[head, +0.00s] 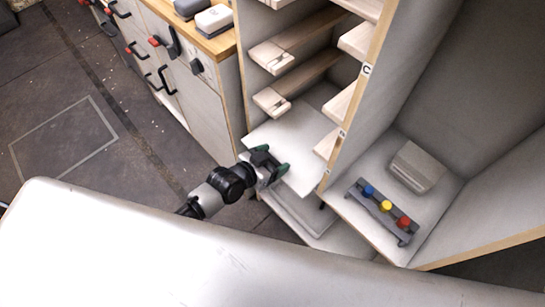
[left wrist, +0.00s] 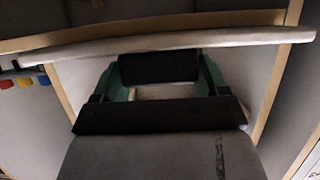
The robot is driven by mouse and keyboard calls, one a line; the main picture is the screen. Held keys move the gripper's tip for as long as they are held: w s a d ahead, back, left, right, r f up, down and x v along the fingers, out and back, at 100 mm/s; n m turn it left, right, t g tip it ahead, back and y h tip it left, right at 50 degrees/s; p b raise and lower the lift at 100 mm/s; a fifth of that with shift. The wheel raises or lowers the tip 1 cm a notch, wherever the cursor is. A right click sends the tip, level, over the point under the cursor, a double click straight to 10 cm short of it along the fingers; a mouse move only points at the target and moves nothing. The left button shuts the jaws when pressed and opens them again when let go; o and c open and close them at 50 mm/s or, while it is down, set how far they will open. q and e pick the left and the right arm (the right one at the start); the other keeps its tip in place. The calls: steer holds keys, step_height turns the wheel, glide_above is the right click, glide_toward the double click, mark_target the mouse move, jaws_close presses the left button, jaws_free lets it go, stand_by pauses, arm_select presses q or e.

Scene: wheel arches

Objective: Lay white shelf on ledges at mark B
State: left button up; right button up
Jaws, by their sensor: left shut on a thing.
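The white shelf (head: 298,142) is a flat pale board at the open front of the tall cabinet, partly inside it. My left gripper (head: 268,164) is shut on its front edge. In the left wrist view the shelf (left wrist: 200,40) spans edge-on beyond the fingers of the gripper (left wrist: 165,88). Wooden ledges line both cabinet walls, among them a left ledge (head: 272,100) and a right ledge (head: 340,102). A mark C (head: 367,69) shows on the divider's front edge, with smaller marks lower down, one perhaps B (head: 342,134). Whether the shelf touches any ledge cannot be told.
The right compartment holds a grey box (head: 416,166) and a rack (head: 380,212) with blue, yellow and red knobs. A pale panel (head: 298,212) lies low under the shelf. Drawers with dark handles and a wooden counter (head: 218,43) stand left. Floor is open at left.

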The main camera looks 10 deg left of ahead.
arm_select(q)
steer(key=o, duration=1.1)
steer(key=shift+w, duration=0.1)
steer(key=shift+o, duration=0.2)
steer(key=p+v, duration=0.1)
steer(key=v, duration=0.9)
steer(key=shift+s+a, duration=0.2)
steer(key=shift+s, duration=0.15)
